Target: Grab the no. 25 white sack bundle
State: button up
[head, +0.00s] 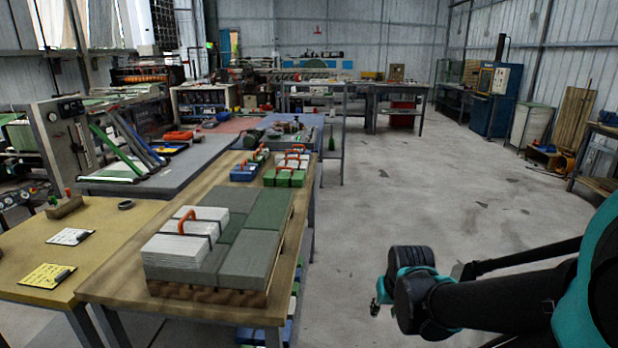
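A white sack bundle (172,254) with a dark strap and an orange handle lies on top of a grey-green stack at the near end of the wooden table. White layers continue just behind it. I cannot read a number on it. Smaller bundles with orange handles, white ones (294,160) among them, lie at the table's far end. My arm reaches in from the right over open floor. What seems to be my gripper (377,301) shows small and dark at its end, right of the table and apart from the bundles. Its fingers are too small to read.
The grey-green stack (247,257) rests on a brown base on the wooden table (118,288). A side table (105,211) at left holds clipboards and a small tray. The concrete floor (430,205) right of the tables is clear. Benches and a blue cabinet (484,116) stand farther back.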

aim_at(279, 157)
jog(key=i+l+u, duration=0.1)
jog(key=i, duration=0.35)
jog(key=i+l+u, duration=0.15)
jog(key=i+l, duration=0.15)
jog(key=i, duration=0.15)
jog(key=i+l+u, duration=0.1)
jog(key=i+l, duration=0.15)
jog(key=i, duration=0.15)
